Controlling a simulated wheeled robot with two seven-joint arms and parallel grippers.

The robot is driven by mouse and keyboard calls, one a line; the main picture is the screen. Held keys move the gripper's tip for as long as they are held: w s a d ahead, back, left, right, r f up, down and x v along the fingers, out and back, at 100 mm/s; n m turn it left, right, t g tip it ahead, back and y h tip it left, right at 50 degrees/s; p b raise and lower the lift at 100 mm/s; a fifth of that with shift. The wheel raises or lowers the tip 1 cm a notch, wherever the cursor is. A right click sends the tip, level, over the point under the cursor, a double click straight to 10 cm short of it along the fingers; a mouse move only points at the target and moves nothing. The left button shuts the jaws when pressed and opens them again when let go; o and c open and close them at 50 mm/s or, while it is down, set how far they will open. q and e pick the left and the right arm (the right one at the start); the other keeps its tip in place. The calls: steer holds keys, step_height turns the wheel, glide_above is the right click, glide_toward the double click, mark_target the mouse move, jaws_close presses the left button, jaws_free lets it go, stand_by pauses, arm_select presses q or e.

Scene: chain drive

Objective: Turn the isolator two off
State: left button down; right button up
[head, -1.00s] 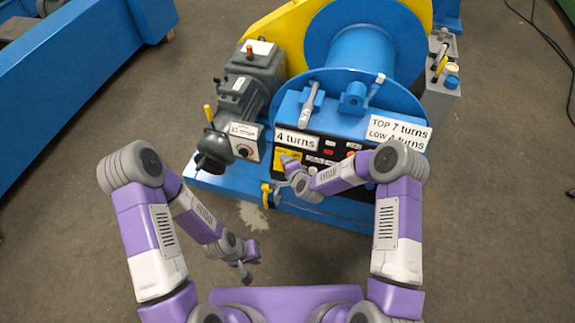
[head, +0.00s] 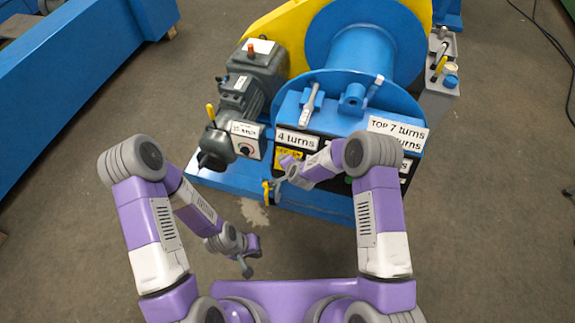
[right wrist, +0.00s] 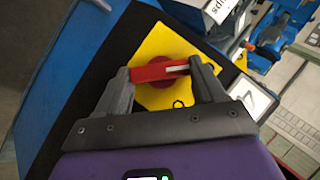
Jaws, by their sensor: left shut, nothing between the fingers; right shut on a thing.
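A red rotary handle (right wrist: 152,72) sits on a yellow plate (right wrist: 162,42) on a dark panel in the right wrist view. My right gripper (right wrist: 160,68) is shut on this handle, one finger at each end. The handle lies nearly level across that picture, with a pale mark on it. A white label (right wrist: 254,100) beside the plate is only partly readable. In the head view the yellow plate (head: 289,156) shows at the panel's left end, and my right gripper hides the handle. My left gripper (head: 246,270) is shut and empty, low in front of the machine.
The blue winch (head: 362,60) stands behind the panel. A yellow lever (head: 267,190) is below the panel. A blue beam (head: 70,90) lies far left. The floor by my left gripper is clear.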

steer(key=o, duration=1)
steer(key=shift+o, duration=0.2)
steer(key=shift+r, duration=0.1)
steer(key=p+v, duration=0.1)
steer(key=v, duration=0.6)
steer(key=shift+s, duration=0.15)
steer(key=shift+d+r, duration=0.1)
steer(key=s+d+f+n+g, duration=0.2)
steer(key=s, duration=0.6)
steer(key=s+d+f+n+g+y, duration=0.1)
steer(key=s+d+f+n+g, duration=0.1)
steer(key=s, duration=0.7)
steer(key=s+d+f+n+g, duration=0.3)
steer(key=s, duration=0.6)
steer(key=shift+g+y, duration=0.3)
